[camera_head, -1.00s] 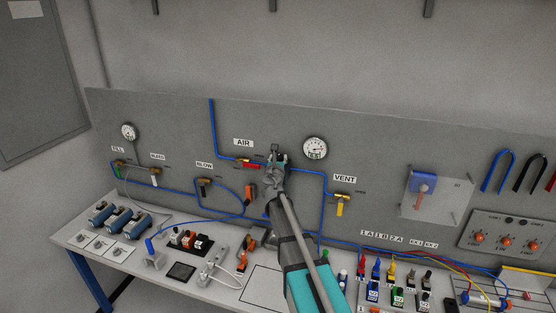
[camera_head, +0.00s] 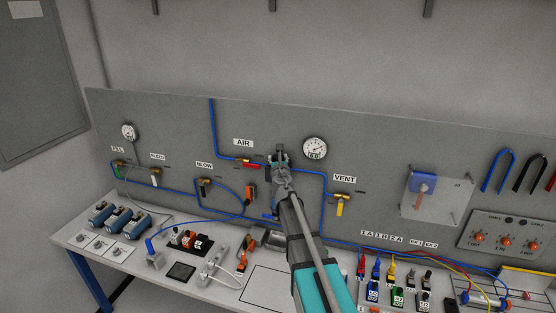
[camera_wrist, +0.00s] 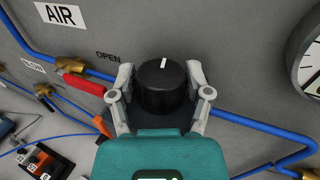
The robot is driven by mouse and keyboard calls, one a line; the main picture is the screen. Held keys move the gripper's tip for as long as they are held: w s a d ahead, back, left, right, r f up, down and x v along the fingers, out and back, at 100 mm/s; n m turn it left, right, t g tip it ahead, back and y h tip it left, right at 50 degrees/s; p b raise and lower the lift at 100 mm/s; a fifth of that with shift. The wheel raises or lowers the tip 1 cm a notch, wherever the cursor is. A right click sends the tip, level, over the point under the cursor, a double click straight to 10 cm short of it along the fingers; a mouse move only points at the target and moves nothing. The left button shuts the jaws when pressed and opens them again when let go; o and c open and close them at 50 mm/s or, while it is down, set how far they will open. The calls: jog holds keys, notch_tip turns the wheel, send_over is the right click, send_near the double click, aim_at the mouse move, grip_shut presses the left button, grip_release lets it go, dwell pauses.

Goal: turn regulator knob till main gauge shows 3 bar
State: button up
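The black regulator knob (camera_wrist: 162,88) is on the grey panel in the wrist view, its white mark pointing nearly straight up. My gripper (camera_wrist: 160,75) has one finger on each side of the knob. A slim gap seems to show at the left finger; contact at the right finger is unclear. In the head view my gripper (camera_head: 280,153) is at the panel and hides the knob. The large round gauge (camera_head: 315,148) is just right of it, its reading too small to tell. Part of that gauge (camera_wrist: 309,68) shows at the wrist view's right edge.
A red-handled valve (camera_wrist: 84,82) under the AIR label is close left of my gripper. Blue tubing (camera_wrist: 245,122) runs along the panel beside it. The yellow VENT valve (camera_head: 341,203) is lower right. Workbench items stand below.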

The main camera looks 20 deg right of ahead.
jog(key=shift+o, duration=1.1)
jog(key=shift+s, duration=0.15)
jog(key=v, duration=1.1)
jog(key=shift+s, duration=0.35)
jog(key=shift+a, duration=0.1)
